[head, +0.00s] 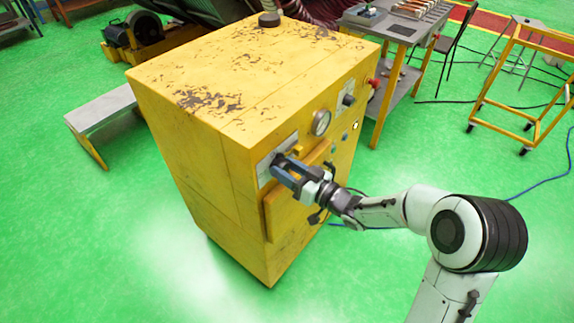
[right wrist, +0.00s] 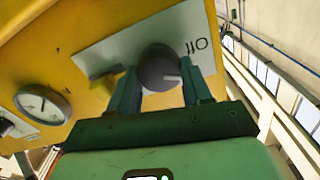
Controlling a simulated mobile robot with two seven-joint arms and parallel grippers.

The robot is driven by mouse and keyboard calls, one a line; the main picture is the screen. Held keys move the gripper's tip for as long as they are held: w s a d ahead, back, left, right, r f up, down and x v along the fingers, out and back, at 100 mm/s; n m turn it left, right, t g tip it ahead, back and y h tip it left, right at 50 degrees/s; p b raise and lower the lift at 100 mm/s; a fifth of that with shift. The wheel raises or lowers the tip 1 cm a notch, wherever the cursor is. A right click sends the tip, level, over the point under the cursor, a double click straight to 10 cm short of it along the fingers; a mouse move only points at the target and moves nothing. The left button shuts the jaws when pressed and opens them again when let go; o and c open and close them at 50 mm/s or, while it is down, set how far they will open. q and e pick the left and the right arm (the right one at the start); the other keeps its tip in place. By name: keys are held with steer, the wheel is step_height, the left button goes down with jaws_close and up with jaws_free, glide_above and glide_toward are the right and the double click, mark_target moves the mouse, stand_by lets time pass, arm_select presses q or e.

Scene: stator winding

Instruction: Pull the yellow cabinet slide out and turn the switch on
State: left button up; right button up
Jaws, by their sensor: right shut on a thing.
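The yellow cabinet (head: 180,125) stands upright in the middle of the head view. A pale label plate (right wrist: 196,28) on its front carries a round dark switch knob (right wrist: 158,66) with a white mark, and printed letters beside it. My right gripper (head: 280,163) is at this plate and shut on the knob, one finger on each side in the right wrist view (right wrist: 160,82). A small yellow piece (head: 298,150), possibly the slide, sticks out beside the gripper; its far part is unclear. My left gripper is not in view.
A round gauge (head: 321,122), another knob (head: 348,99) and a red button (head: 373,83) are on the same front. A grey-topped workbench (head: 395,28) stands behind, a yellow cart (head: 530,125) at the right.

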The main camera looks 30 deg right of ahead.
steer(key=m+p, duration=0.3)
steer(key=m, duration=0.3)
steer(key=shift+d, duration=0.15)
steer(key=m+p, duration=0.1)
steer(key=m, duration=0.2)
steer(key=shift+f+m+p, duration=0.1)
steer(key=shift+m+p, duration=0.2)
steer(key=shift+m, duration=0.1)
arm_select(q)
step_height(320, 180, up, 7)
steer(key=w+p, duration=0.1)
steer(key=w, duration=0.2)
arm_select(e)
steer(key=shift+f+m, duration=0.1)
steer(key=shift+m, duration=1.4)
steer(key=o, duration=1.1)
steer(key=shift+c, duration=0.2)
steer(key=shift+s+d, duration=0.1)
